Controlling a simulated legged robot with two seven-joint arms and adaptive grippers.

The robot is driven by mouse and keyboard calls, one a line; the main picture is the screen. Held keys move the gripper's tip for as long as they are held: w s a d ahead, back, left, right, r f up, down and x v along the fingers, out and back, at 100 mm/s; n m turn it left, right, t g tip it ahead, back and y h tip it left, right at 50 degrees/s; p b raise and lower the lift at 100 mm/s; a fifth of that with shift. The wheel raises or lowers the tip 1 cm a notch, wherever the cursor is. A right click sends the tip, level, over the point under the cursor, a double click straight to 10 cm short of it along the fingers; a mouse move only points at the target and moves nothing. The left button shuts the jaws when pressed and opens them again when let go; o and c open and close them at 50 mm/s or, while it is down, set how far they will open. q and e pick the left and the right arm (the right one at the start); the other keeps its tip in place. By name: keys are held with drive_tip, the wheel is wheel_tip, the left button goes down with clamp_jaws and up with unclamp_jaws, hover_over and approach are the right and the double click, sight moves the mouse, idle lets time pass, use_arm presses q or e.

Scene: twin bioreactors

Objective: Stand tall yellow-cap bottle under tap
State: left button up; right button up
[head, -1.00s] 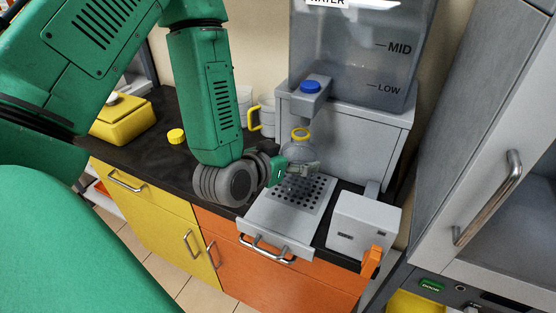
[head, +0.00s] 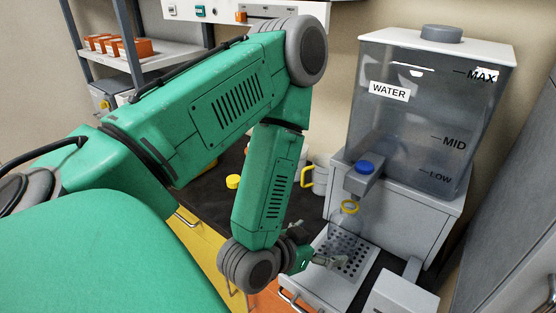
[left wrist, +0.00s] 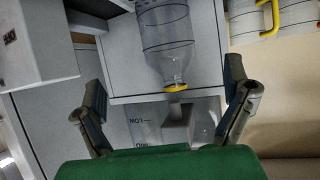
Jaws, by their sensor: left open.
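The clear bottle (head: 345,222) with a yellow ring at its neck stands upright on the perforated drip tray (head: 322,243). The grey tap (head: 361,182) with its blue button is just above the bottle's mouth. My left gripper (head: 330,262) is at the near side of the tray, in front of the bottle and apart from it. In the left wrist view my left gripper (left wrist: 168,100) is open and empty, its fingers spread wide. The bottle (left wrist: 166,40) shows upside down there, beyond and between the fingers. My right gripper is not in view.
The water tank (head: 415,120) stands behind the tap. A mug with a yellow handle (head: 314,177) is left of the dispenser. A small yellow cap (head: 233,181) lies on the dark counter. A grey box (head: 402,293) is at the tray's right.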

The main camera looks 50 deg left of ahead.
use_arm(q)
drive_tip(key=s+d+f+m+g, duration=0.1)
drive_tip(key=s+d+f+g, duration=0.2)
drive_tip(key=s+f+g, duration=1.25)
wheel_tip(320, 180, down, 14)
drive_tip(key=s+t+b, duration=0.2)
drive_tip(key=t+b, duration=0.1)
drive_tip(key=b, duration=1.2)
drive_tip(key=shift+s+a+t, duration=0.2)
drive_tip(key=shift+s+t, duration=0.05)
drive_tip(key=shift+t, duration=0.1)
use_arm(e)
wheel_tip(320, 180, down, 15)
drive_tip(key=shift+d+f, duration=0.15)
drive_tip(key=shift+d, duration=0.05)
use_arm(q)
drive_tip(key=shift+d, duration=0.15)
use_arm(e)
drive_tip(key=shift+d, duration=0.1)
